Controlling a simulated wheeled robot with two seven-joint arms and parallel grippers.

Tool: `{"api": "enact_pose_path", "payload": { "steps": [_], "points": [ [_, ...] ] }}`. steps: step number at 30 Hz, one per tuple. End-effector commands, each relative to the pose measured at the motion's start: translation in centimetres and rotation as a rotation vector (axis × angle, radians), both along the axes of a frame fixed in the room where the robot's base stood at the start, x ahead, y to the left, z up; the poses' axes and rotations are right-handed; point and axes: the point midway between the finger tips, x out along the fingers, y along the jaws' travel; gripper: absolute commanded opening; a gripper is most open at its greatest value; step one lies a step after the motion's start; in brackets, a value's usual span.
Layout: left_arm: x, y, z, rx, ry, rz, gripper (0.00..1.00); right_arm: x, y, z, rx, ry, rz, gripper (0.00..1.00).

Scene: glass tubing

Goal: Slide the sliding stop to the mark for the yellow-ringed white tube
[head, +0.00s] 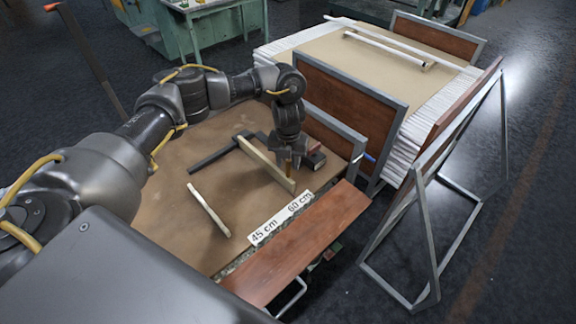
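A white tube (208,210) lies on the table at the left; no yellow ring is discernible. A white scale strip (281,217) by the front edge reads 45 cm and 60 cm. My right gripper is not in view.
A black bar (217,154) lies left of the cream bar. A reddish-brown board (300,246) runs along the table's front edge. Framed brown panels (346,100) stand at the right, before a stack of sheets (360,61) with white tubes on top.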

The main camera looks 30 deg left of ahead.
Motion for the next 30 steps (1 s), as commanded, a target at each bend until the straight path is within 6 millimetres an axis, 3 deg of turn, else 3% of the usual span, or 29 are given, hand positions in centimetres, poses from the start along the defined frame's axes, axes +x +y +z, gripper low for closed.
{"api": "enact_pose_path", "payload": {
  "steps": [6, 15, 24, 30],
  "points": [
    [0.0, -0.1, -1.9, -0.001, 0.000, 0.000, 0.40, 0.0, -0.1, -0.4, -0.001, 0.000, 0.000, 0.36],
    [0.0, 0.0, -2.1, 0.000, -0.001, 0.000, 0.40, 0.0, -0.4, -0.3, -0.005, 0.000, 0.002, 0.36],
    [0.0, 0.0, -2.1, -0.001, -0.001, 0.000, 0.02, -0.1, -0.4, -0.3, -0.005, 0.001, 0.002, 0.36],
    [0.0, 0.0, -2.0, -0.001, -0.001, 0.000, 0.00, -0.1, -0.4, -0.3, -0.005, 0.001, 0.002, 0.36]
  ]
}}
